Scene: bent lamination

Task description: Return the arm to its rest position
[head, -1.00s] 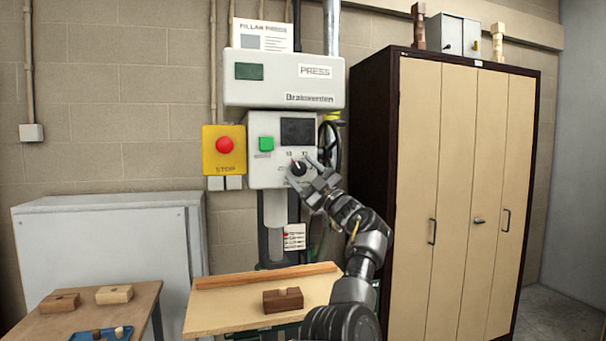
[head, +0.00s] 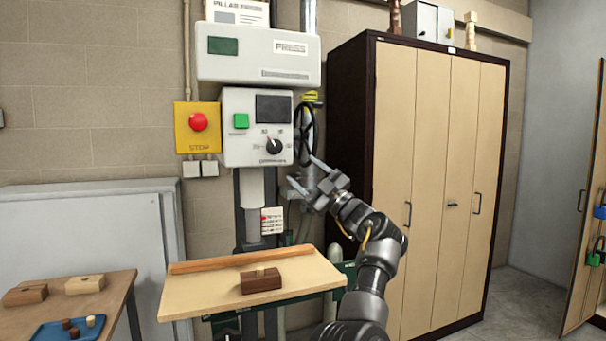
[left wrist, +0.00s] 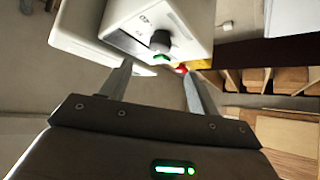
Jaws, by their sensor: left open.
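My left gripper (head: 306,175) is open and empty, in front of the press and to the lower right of its control box. The black dial knob (head: 274,146) on the press panel is clear of the fingers. In the left wrist view, the two fingers (left wrist: 156,76) are spread apart with nothing between them. The knob (left wrist: 161,40) shows beyond them on the white control box. My right gripper is not in view.
The press table (head: 190,302) holds a brown block (head: 260,284). A wooden bench (head: 118,290) at left carries blocks and a blue tray (head: 52,333). A handwheel (head: 304,134) is close behind my gripper. A tall cabinet (head: 430,180) stands right; a grey cabinet (head: 80,235) stands left.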

